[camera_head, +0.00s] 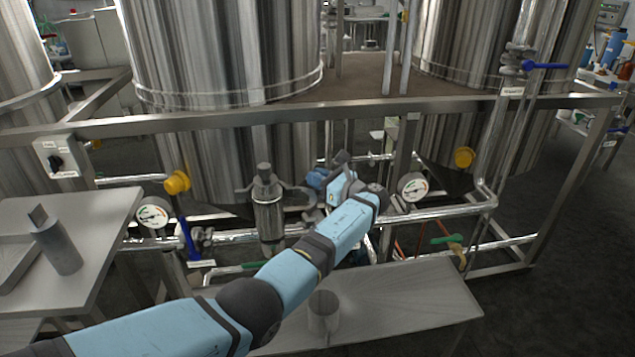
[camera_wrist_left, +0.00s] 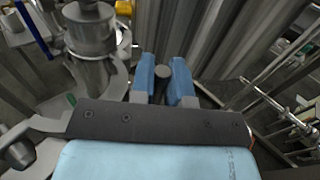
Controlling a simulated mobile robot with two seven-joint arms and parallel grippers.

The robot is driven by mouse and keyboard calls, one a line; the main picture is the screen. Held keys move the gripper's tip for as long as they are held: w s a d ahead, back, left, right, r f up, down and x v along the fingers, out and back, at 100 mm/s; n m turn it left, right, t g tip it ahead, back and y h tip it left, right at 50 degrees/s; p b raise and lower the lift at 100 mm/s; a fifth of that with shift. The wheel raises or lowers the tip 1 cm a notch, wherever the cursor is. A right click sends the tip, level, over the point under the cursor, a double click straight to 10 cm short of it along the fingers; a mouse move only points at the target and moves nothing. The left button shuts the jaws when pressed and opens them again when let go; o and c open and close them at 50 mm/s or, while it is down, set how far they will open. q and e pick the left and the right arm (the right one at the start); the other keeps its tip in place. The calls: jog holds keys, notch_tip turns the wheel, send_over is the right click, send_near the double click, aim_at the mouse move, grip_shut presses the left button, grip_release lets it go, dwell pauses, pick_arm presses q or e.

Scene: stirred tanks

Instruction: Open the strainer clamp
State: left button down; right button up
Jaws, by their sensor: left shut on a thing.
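The strainer (camera_head: 268,212) is an upright steel cylinder with a knob on top, on the pipework under the middle tank. It also shows at the upper left of the left wrist view (camera_wrist_left: 92,38). The strainer clamp (camera_head: 297,194) shows as curved grey arms around and beside the strainer's body. My left gripper (camera_head: 318,178) is just right of the strainer. In the left wrist view its blue fingers (camera_wrist_left: 164,82) are shut on a grey round-ended piece (camera_wrist_left: 163,72), seemingly the clamp's handle. The fingertips are partly hidden in the head view. My right gripper is not in view.
A steel frame rail (camera_head: 300,116) crosses above the pipework. Gauges (camera_head: 153,214) and (camera_head: 411,186) flank the strainer, with a blue valve lever (camera_head: 187,238) at left. A low bench (camera_head: 400,300) with a grey cylinder (camera_head: 323,312) stands in front; a side table (camera_head: 100,215) is at left.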

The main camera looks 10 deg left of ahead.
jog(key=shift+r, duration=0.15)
pick_arm(q)
jog(key=c, duration=1.4)
grip_release()
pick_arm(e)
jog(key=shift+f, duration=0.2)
pick_arm(q)
notch_tip(320, 180, up, 7)
jog(key=shift+r+p, duration=0.1)
jog(key=shift+p, duration=1)
notch_tip(320, 180, up, 13)
jog(key=p, duration=0.2)
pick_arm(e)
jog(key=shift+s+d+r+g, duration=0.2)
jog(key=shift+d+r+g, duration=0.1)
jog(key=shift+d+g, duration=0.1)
pick_arm(q)
jog(key=shift+s, duration=0.1)
